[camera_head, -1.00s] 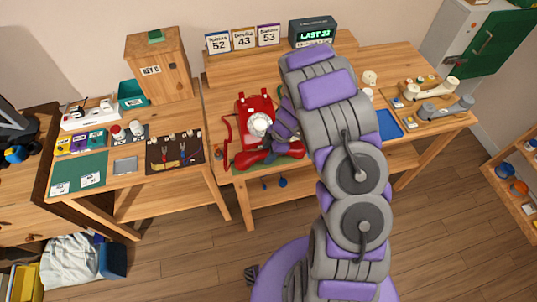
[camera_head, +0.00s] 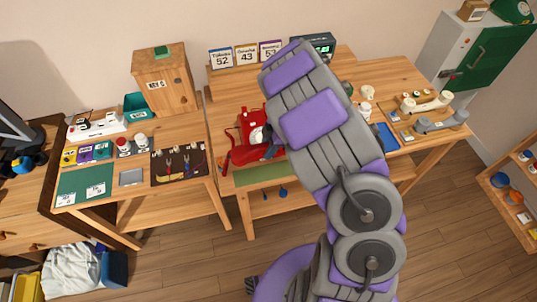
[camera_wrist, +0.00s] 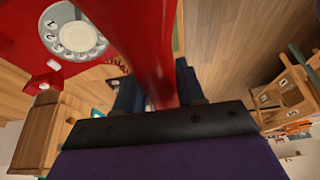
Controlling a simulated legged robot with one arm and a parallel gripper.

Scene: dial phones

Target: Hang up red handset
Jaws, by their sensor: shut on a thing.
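The red dial phone (camera_head: 250,118) stands on the middle desk, partly hidden behind my arm. Its white dial shows in the wrist view (camera_wrist: 72,35) at the upper left, on the red body. My gripper (camera_wrist: 160,95) is shut on the red handset (camera_wrist: 145,45), which runs from the top edge down between the dark fingers. In the head view the handset (camera_head: 245,156) is in front of the phone, above the near part of the desk. The gripper itself is mostly hidden by my arm there. I cannot tell how far the handset is from the cradle.
A green mat (camera_head: 265,174) lies at the desk's front edge. A blue tray (camera_head: 388,136) and cream (camera_head: 426,102) and grey (camera_head: 440,122) handsets are to the right. A tool mat (camera_head: 179,162) and a wooden key box (camera_head: 163,82) are on the left desk.

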